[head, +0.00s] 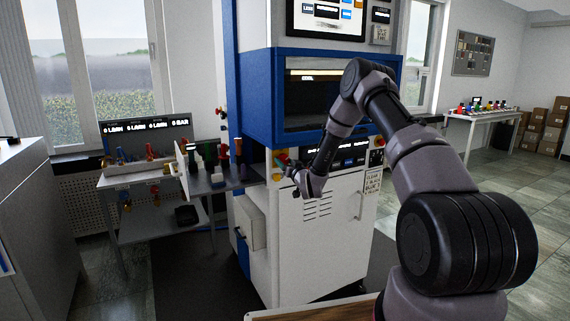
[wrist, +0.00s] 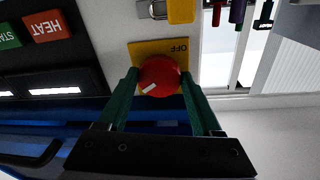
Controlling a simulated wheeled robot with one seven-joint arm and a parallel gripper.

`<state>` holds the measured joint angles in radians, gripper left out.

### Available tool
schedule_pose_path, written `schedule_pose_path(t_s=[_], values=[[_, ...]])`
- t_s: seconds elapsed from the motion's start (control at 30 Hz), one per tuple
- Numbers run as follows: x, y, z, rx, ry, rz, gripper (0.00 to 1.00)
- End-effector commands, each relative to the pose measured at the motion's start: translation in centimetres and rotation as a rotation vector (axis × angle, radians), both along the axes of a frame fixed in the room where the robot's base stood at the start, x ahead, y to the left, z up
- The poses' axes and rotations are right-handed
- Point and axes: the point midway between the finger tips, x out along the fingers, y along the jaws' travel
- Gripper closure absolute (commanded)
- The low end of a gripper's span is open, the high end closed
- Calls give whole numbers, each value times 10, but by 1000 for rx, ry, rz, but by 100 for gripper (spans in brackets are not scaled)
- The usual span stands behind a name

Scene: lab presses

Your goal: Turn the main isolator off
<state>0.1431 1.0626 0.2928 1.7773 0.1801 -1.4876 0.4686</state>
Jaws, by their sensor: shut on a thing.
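The main isolator is a round red knob (wrist: 162,72) on a yellow plate (wrist: 143,49). The plate's OFF label appears upside down in the wrist view. The knob's short white mark is at its lower left, tilted and away from the OFF label. My gripper (wrist: 159,80) has its two green fingers on either side of the knob and is shut on it. In the head view my gripper (head: 295,178) is at the front of the white press cabinet (head: 318,245), and it partly hides the red and yellow isolator (head: 281,158).
A padlock with a yellow body (wrist: 180,11) is close to the plate. A red HEAT button (wrist: 47,25) and a green START button (wrist: 8,38) are on the panel at left. A side bench (head: 150,178) with coloured items stands left of the press. Open floor is at right.

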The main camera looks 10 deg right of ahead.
Motion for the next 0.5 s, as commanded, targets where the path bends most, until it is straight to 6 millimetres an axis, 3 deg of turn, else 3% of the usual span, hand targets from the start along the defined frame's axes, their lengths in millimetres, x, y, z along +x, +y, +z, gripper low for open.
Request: schedule_pose_path(t_s=[0.5], values=[[0, -1, -3, -467, -148, 1, 89]])
